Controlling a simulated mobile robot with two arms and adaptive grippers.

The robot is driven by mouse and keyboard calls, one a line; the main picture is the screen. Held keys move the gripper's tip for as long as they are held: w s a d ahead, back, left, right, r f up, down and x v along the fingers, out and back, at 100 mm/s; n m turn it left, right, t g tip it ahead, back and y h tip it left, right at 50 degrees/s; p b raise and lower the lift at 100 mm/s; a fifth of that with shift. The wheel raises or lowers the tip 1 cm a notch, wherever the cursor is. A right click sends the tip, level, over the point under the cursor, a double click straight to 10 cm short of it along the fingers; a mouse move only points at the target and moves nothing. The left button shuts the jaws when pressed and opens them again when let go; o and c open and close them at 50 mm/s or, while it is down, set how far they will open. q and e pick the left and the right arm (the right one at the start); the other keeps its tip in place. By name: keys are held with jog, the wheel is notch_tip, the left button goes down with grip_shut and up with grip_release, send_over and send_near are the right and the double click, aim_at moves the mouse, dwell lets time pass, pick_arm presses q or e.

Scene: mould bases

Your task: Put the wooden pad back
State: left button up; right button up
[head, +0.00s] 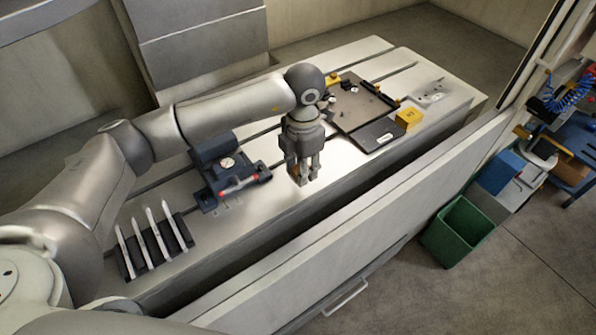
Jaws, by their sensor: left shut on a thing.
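My left gripper (304,178) hangs fingers down over the front part of the metal machine table, between the dark vise and the dark plate. It is shut on a small brown piece, which looks like the wooden pad (294,173). Most of the pad is hidden behind the fingers. I cannot tell whether the pad touches the table. My right gripper is not in view.
The dark vise (222,172) with a red-tipped handle stands left of the gripper. A rack with upright pale bars (153,243) is at front left. A dark plate (360,103) and a yellow block (408,118) lie to the right. A green bin (458,232) is on the floor.

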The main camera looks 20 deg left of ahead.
pick_arm(q)
jog(key=shift+a+f, duration=0.35)
jog(key=shift+f, duration=0.1)
jog(key=f+p, duration=0.1)
jog(key=f, duration=0.2)
jog(key=shift+a+f, duration=0.15)
jog(key=shift+a, duration=0.05)
jog(key=shift+w+f, duration=0.1)
jog(key=shift+f, duration=0.15)
jog(key=o, duration=0.9)
